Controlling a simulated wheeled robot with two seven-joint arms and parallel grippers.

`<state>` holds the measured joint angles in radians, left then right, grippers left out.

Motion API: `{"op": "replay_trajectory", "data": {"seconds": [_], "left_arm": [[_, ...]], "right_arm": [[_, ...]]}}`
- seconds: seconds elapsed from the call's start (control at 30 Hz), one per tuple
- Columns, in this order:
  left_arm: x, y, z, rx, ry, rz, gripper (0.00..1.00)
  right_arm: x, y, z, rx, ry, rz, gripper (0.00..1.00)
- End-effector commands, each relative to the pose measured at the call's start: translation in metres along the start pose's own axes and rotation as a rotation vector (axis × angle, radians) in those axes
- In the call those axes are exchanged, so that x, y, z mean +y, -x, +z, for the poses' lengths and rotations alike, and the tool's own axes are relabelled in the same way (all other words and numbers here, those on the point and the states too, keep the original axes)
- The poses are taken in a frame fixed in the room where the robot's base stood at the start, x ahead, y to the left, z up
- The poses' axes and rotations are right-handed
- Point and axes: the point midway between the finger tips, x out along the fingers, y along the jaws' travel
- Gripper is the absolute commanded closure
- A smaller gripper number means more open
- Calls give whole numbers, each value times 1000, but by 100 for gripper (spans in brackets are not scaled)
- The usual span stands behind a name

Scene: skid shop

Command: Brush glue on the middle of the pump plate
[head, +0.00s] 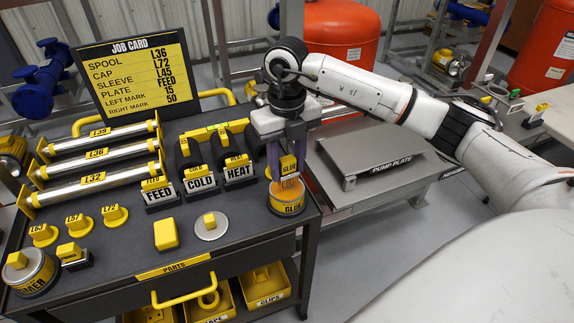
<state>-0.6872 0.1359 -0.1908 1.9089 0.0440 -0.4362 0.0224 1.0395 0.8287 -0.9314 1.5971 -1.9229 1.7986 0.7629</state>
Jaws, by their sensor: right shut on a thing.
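My right gripper (286,166) points down over the front right corner of the parts cart. It is shut on the glue brush (289,165), whose yellow block reads GLUE. The brush's lower end is at the mouth of the open glue pot (289,208); I cannot tell how deep it sits. The pump plate (375,148) is a raised grey plate on the skid to the right of the cart, labelled PUMP PLATE, and no glue shows on it. My left gripper is not in view.
The parts cart (135,262) holds a grey lid with a yellow knob (210,226), a yellow block (166,235), a primer pot (32,275), yellow caps, FEED, COLD and HEAT sleeves (201,183) and several spools. A job card (130,75) stands behind. My right arm passes above the plate.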

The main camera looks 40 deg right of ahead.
Motion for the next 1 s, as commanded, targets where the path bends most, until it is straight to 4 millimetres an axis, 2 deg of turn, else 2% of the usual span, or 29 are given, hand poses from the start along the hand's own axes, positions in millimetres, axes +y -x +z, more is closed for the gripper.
{"op": "replay_trajectory", "data": {"seconds": [0.03, 0.27, 0.5, 1.0], "left_arm": [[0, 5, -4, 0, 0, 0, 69], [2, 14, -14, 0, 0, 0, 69], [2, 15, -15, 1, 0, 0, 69], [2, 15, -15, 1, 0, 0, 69]], "right_arm": [[0, 8, 0, -1, 0, 0, 81], [0, 26, 0, -1, 0, 1, 81], [0, 43, 0, -2, 0, 1, 81], [0, 46, 0, -1, 0, 1, 81]]}}
